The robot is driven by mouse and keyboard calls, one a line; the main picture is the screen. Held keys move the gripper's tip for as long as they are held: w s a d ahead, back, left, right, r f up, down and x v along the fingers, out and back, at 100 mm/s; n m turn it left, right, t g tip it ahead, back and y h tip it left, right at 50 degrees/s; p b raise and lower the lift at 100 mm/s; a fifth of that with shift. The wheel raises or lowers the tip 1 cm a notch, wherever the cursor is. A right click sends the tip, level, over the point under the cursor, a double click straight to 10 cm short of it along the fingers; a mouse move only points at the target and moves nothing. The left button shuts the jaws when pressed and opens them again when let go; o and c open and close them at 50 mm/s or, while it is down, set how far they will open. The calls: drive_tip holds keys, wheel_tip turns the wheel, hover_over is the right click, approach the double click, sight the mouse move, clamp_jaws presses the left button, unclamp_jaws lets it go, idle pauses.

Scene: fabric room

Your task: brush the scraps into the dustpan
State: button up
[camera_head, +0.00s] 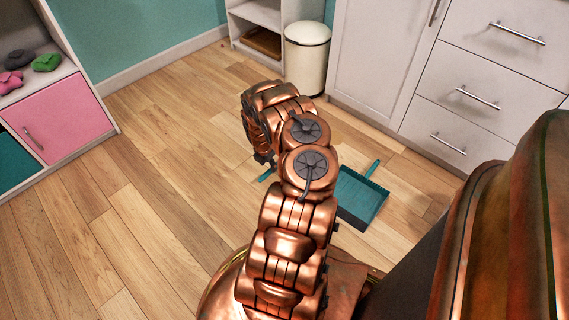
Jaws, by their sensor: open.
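A teal dustpan (362,198) lies on the wooden floor just right of my arm, its handle pointing up and to the right. A small teal piece (267,174), perhaps part of the brush, shows on the floor left of my arm; the rest of it is hidden behind the arm. My gripper (264,162) is a small dark shape at the end of the arm, pointing down close above that teal piece. It is open, and I cannot tell whether it touches the piece. No scraps can be made out; the arm hides part of the floor.
A white bin (306,58) stands at the back beside a low shelf (258,22). White cabinets with drawers (482,80) line the right. A shelf unit with a pink door (62,118) stands at left. The wooden floor (130,200) at left is clear.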

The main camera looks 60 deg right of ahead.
sight(269, 170)
drive_tip(key=shift+d+f+b, duration=0.2)
drive_tip(key=shift+f+b, duration=0.35)
drive_tip(key=shift+f, duration=0.7)
drive_tip(key=shift+d+f+b, duration=0.15)
drive_tip(key=shift+f+b, duration=0.4)
drive_tip(key=shift+f, duration=0.65)
drive_tip(key=shift+c, duration=0.3)
clamp_jaws()
drive_tip(key=shift+r, duration=0.1)
wheel_tip(269, 170, up, 12)
drive_tip(key=p, duration=1.3)
